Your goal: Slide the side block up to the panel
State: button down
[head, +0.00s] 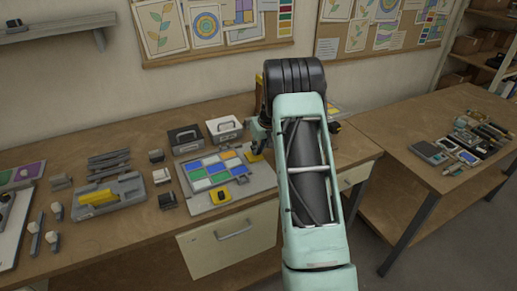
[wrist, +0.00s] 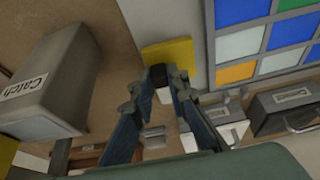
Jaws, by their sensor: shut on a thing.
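The panel (head: 214,169) is a dark-framed grid of blue, green, white and orange glass panes on a grey board (head: 190,203); part of it shows in the wrist view (wrist: 239,43). The side block (wrist: 168,52) is a yellow plate with a black knob, beside the panel with a strip of board between them. It also shows at the panel's right in the head view (head: 254,157). My gripper (wrist: 159,76) is shut on the black knob. My arm hides part of this area in the head view.
Another yellow block (head: 221,196) sits at the panel's near edge. A black case (head: 185,138) and a white case (head: 223,129) stand behind the board. In the wrist view, a grey bin labelled "Catch" (wrist: 50,85) stands close to my gripper.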

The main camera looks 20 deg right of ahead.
aim_at(250, 155)
jog(key=shift+a, duration=0.1)
jog(key=shift+a+f+b, duration=0.15)
jog(key=shift+a+b, duration=0.15)
jog(key=shift+b, duration=0.05)
jog(key=shift+a+b, duration=0.55)
jog(key=shift+a, duration=0.55)
jog(key=c, duration=1.9)
grip_release()
jog(key=shift+s, duration=0.1)
jog(key=shift+d+r, duration=0.1)
jog(key=shift+r, duration=0.1)
jog(key=shift+r, duration=0.3)
jog(key=v, duration=1.1)
jog(key=shift+s+r, duration=0.15)
